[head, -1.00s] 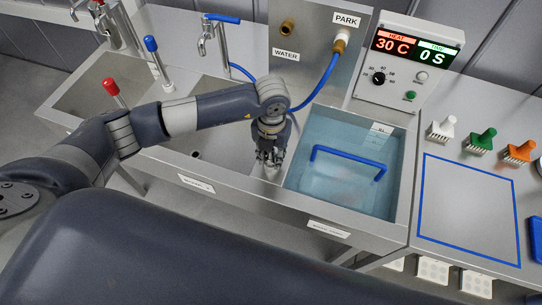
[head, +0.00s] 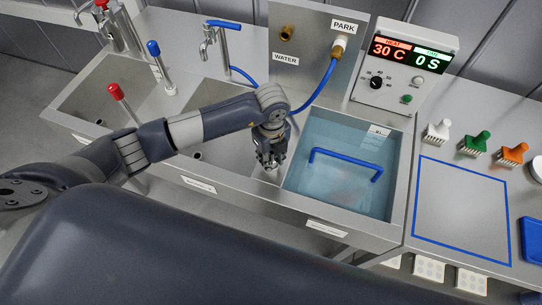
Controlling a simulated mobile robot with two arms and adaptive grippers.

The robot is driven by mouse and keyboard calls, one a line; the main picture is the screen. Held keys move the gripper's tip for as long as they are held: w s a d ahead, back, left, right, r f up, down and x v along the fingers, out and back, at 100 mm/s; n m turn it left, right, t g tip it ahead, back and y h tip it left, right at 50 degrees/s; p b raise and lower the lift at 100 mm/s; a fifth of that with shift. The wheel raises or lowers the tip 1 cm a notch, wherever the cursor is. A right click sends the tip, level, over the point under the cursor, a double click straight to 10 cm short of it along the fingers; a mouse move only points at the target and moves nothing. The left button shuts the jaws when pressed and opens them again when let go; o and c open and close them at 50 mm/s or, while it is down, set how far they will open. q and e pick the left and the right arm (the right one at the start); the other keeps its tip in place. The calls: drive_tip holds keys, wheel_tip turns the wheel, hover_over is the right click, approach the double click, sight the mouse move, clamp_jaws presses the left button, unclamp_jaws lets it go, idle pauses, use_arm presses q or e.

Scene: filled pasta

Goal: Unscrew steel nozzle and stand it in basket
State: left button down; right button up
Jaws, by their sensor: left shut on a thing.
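My left gripper (head: 269,161) points down over the middle sink, close to the wall beside the water-filled tank. It is shut on a small steel-coloured thing that I take for the steel nozzle; the fingers hide most of it, so I cannot tell its shape or whether it touches the sink. The basket shows by its blue handle (head: 346,159) in the tank to the right of the gripper; its body is blurred under the water. My right gripper is not in view.
The water tank (head: 399,205) has a steel rim. A blue hose (head: 325,85) hangs from the PARK fitting (head: 338,52) behind my wrist. A control box (head: 400,72) stands behind the tank. Brushes (head: 476,143) and a blue-outlined area (head: 461,212) lie on the right counter.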

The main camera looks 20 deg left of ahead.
use_arm(q)
drive_tip(key=shift+n, duration=0.3)
drive_tip(key=shift+r+n+p, duration=0.15)
drive_tip(key=shift+n+p, duration=0.5)
drive_tip(key=shift+n, duration=0.45)
drive_tip(key=n+p, duration=0.1)
drive_tip(key=n, duration=0.3)
drive_tip(key=shift+p, duration=0.4)
drive_tip(key=n+p, duration=0.1)
drive_tip(key=n, duration=0.3)
drive_tip(key=shift+p, duration=0.4)
drive_tip(key=shift+n, duration=0.6)
